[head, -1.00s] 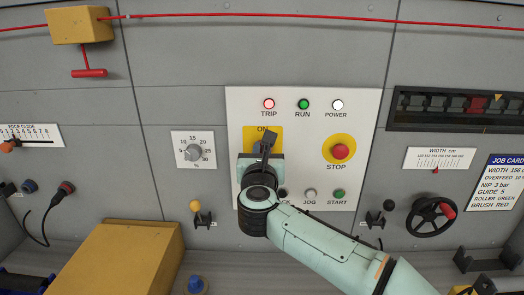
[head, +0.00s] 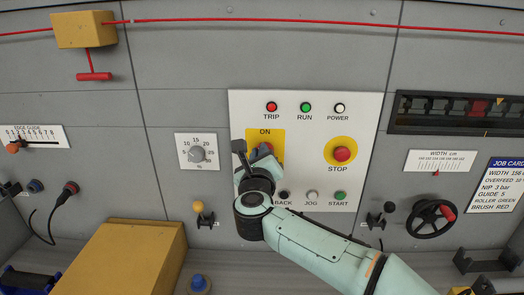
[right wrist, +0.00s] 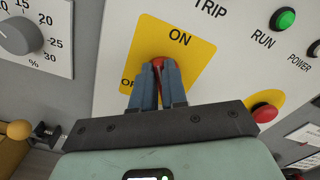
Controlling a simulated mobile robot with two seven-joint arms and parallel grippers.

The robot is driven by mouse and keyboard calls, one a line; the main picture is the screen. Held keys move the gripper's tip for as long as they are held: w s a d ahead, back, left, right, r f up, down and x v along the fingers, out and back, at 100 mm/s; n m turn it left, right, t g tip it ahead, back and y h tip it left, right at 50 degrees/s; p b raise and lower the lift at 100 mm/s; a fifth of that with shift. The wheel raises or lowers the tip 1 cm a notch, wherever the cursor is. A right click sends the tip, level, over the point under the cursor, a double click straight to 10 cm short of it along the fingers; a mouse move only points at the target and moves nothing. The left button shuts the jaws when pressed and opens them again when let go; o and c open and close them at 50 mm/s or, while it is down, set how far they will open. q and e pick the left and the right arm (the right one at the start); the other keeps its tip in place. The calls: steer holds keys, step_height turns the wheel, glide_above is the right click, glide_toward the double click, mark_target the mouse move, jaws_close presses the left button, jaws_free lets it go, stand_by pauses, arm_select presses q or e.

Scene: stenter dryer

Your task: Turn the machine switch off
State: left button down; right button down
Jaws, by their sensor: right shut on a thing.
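The machine switch has a red handle (right wrist: 172,60) on a yellow plate (right wrist: 195,50) on the white control panel. The plate reads ON at the top, with part of a second label, "OF", at its lower left. In the right wrist view, my right gripper (right wrist: 157,78) is shut on the red handle, and its fingers hide much of it. In the head view, the yellow plate (head: 276,135) shows behind my right gripper, which is turned with its dark upper part leaning left. The handle's exact angle is hard to see. My left gripper is not in view.
The red STOP button (head: 342,154) sits right of the switch. TRIP (head: 272,107), RUN (head: 306,107) and POWER lamps are above. BACK, JOG (head: 312,196) and START buttons are below, near my wrist. A percent dial (head: 197,153) is at left. A yellow box (head: 125,260) stands lower left.

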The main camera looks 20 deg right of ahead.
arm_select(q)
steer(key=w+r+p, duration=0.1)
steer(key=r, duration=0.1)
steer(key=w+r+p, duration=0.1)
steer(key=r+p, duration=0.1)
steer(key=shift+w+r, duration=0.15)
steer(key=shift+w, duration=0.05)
arm_select(e)
steer(key=n, duration=0.3)
steer(key=f+n, duration=0.1)
steer(key=n, duration=0.7)
steer(key=shift+w+a+f, duration=0.15)
steer(key=shift+a+f, duration=0.05)
steer(key=shift+a, duration=0.2)
steer(key=shift+n, duration=0.3)
steer(key=c, duration=1.2)
jaws_free()
steer(key=shift+o, duration=0.2)
